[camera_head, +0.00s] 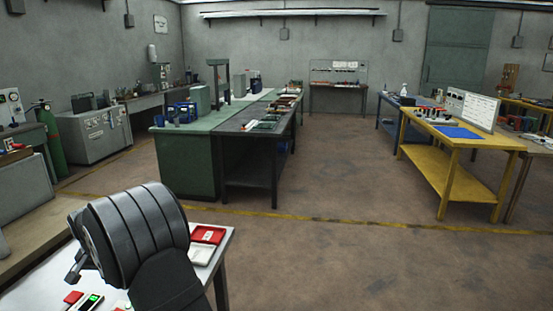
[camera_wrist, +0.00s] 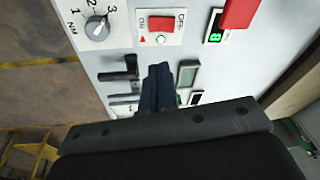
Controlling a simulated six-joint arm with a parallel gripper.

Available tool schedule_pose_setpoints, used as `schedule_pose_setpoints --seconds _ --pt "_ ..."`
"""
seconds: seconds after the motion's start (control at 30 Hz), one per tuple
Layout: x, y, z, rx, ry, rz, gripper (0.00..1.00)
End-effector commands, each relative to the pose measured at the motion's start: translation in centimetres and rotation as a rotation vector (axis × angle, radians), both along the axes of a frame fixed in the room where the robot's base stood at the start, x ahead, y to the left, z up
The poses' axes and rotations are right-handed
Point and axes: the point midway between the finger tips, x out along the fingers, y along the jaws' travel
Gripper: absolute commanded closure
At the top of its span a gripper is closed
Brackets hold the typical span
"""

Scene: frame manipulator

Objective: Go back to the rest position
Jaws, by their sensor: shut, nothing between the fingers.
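My gripper (camera_wrist: 160,72) shows in the wrist view with its dark fingers together and nothing between them. Its fingertips appear over a light grey control panel (camera_wrist: 130,62), below a red ON/OFF switch (camera_wrist: 162,24). I cannot tell whether they touch the panel. In the head view my dark grey arm covers much of the white table at lower left, and I cannot make out the fingers there.
The panel carries a knob (camera_wrist: 96,28) marked 1, 2, 3, a green-lit display (camera_wrist: 214,27), dark levers (camera_wrist: 118,77) and a red part (camera_wrist: 239,13). The white table (camera_head: 213,276) bears a red tray (camera_head: 208,234). Open floor (camera_head: 360,265) lies to the right.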

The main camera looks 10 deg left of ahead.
Motion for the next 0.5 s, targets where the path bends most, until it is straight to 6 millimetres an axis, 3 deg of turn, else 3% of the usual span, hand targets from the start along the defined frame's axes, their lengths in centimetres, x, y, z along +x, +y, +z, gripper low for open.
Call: schedule_pose_setpoints --seconds 0.2,0.5 --pt "-1.1 -0.8 2.9 0.048 0.002 -0.108 1.00" --pt "-1.7 -1.2 4.3 0.074 0.007 -0.171 1.00"
